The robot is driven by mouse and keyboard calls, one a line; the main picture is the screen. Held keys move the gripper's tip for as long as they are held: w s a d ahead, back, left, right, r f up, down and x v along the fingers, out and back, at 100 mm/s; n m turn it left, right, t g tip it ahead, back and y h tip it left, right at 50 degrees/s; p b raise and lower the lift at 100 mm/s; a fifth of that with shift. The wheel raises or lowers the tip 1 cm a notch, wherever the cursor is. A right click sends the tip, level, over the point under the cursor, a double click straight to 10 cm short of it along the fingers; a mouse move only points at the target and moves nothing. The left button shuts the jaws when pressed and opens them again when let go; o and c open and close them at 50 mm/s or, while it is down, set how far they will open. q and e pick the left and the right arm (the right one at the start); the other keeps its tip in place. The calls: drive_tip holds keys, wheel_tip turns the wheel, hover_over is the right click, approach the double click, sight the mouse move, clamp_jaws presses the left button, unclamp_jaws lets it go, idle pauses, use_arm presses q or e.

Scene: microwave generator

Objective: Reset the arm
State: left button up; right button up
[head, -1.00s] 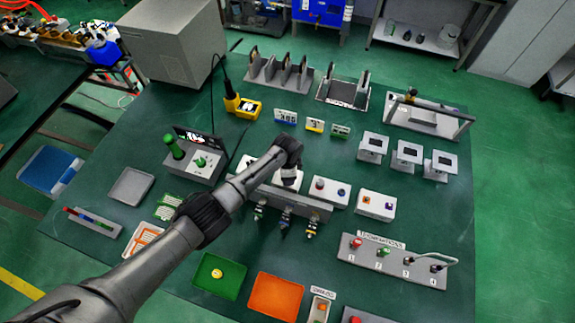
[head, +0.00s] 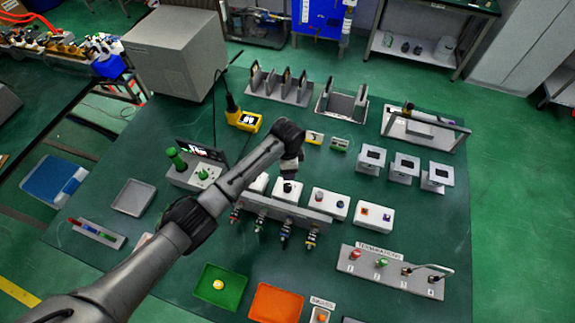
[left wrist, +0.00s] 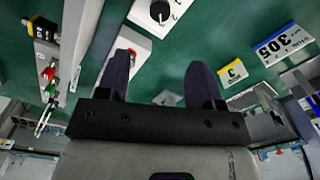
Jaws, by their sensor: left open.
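My left arm reaches in from the lower left of the head view, over the middle of the table. Its gripper (head: 291,168) hangs from the wrist behind a white box with a dark knob (head: 287,191). In the left wrist view the two dark fingers of the left gripper (left wrist: 162,62) stand apart with nothing between them. A white box with a black dial (left wrist: 160,12) is beyond the fingers, apart from them. My right gripper is not in view.
Behind the wrist are small number signs (head: 340,144) and a yellow meter (head: 243,119). A terminal panel (head: 390,271), green tray (head: 220,284) and orange tray (head: 275,303) lie in front.

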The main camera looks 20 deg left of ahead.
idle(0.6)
use_arm(q)
drive_tip(key=w+d+r+n+t, duration=0.1)
drive_tip(key=w+r+n+t, duration=0.15)
drive_tip(key=r, duration=0.45)
drive_tip(key=w+d+r+n+t, duration=0.1)
drive_tip(key=d+r+n+t, duration=0.15)
drive_tip(key=r, duration=0.35)
drive_tip(key=s+r+n+t, duration=0.2)
drive_tip(key=s+r+t, duration=0.3)
drive_tip(key=r, duration=0.4)
drive_tip(key=s+a+f+n+g, duration=0.1)
drive_tip(key=s+a+f+g, duration=0.15)
drive_tip(key=s+f, duration=0.7)
drive_tip(key=s+a+f+n+g, duration=0.1)
drive_tip(key=s+a+f+g, duration=0.3)
drive_tip(key=s, duration=1.1)
drive_tip(key=s+a+f+n, duration=0.1)
drive_tip(key=s+f+n, duration=0.1)
drive_tip(key=s+f, duration=0.85)
drive_tip(key=w+p+v, duration=0.2)
drive_tip(key=p+v, duration=0.7)
drive_tip(key=v, duration=0.1)
drive_tip(key=w+r+p+v, duration=0.1)
drive_tip(key=w+p+v, duration=0.1)
drive_tip(key=p+v, duration=0.7)
wheel_tip(320, 180, up, 2)
drive_tip(key=shift+r+p, duration=0.1)
drive_tip(key=shift+p, duration=0.3)
drive_tip(key=shift+a, duration=0.1)
